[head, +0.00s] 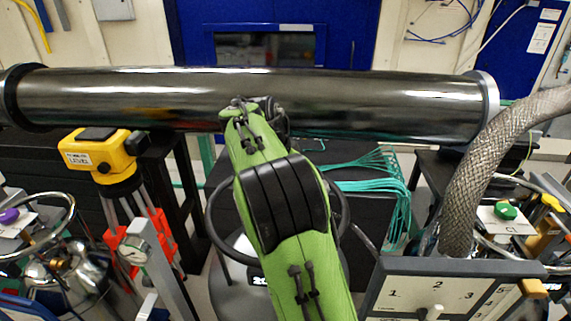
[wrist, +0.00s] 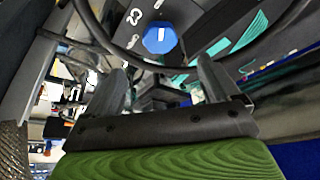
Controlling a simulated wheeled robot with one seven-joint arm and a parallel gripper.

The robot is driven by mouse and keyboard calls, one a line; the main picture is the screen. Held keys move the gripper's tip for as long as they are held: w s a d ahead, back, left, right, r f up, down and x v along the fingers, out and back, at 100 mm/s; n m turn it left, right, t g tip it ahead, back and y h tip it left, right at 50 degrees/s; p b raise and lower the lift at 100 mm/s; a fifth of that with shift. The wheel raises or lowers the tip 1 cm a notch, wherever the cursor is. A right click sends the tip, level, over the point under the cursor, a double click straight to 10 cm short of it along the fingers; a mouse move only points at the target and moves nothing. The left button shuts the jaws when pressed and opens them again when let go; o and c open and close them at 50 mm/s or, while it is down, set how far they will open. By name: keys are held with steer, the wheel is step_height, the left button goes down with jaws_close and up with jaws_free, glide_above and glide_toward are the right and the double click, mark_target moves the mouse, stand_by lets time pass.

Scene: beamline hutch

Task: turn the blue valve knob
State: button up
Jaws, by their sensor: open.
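The blue valve knob (wrist: 159,38) shows in the wrist view at the upper middle, with a white mark on its face. It sits on a dark panel or body inside a dark curved ring (wrist: 110,40). My gripper (wrist: 162,72) is open, its two dark fingers apart and empty. The knob appears just beyond the fingertips, between their lines, and I see no contact. In the head view my green arm covers the middle and hides the knob; the dark ring (head: 214,232) shows on both sides of the arm.
A long dark pipe (head: 350,105) crosses behind my arm. A yellow level (head: 100,152) on a tripod stands left. A braided hose (head: 475,175) and a numbered box (head: 450,282) are at right. Teal cables (head: 385,185) hang behind. Green (head: 505,211) and purple (head: 9,216) knobs flank the sides.

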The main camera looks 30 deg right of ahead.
steer(key=p+v, duration=0.1)
steer(key=v, duration=0.4)
steer(key=shift+r, duration=0.2)
